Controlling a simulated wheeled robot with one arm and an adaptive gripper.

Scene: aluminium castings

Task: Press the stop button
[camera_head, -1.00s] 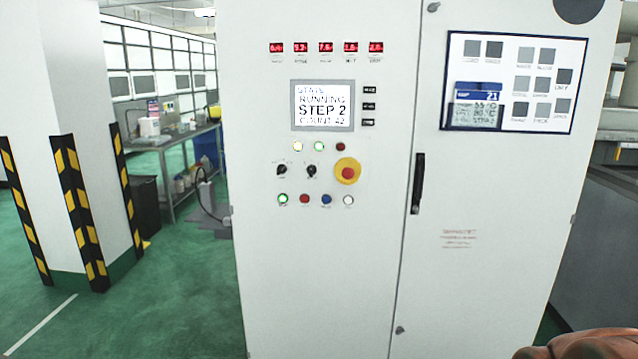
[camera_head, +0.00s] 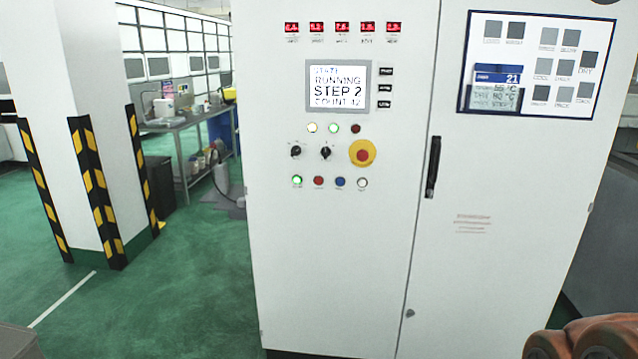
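A white control cabinet (camera_head: 330,260) stands ahead of me. Its left door carries a large red mushroom button on a yellow ring (camera_head: 362,153). Below is a row of small buttons: a lit green one (camera_head: 297,180), a red one (camera_head: 319,181), a blue one (camera_head: 340,182) and a white one (camera_head: 362,183). Labels by the buttons are too small to read. The screen (camera_head: 339,86) above reads RUNNING and STEP 2. My gripper is not in view.
Two black rotary knobs (camera_head: 325,152) sit left of the mushroom button. A black door handle (camera_head: 433,167) is to its right. A striped pillar (camera_head: 85,130) and a workbench (camera_head: 190,130) stand left. Green floor (camera_head: 190,280) between pillar and cabinet is clear.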

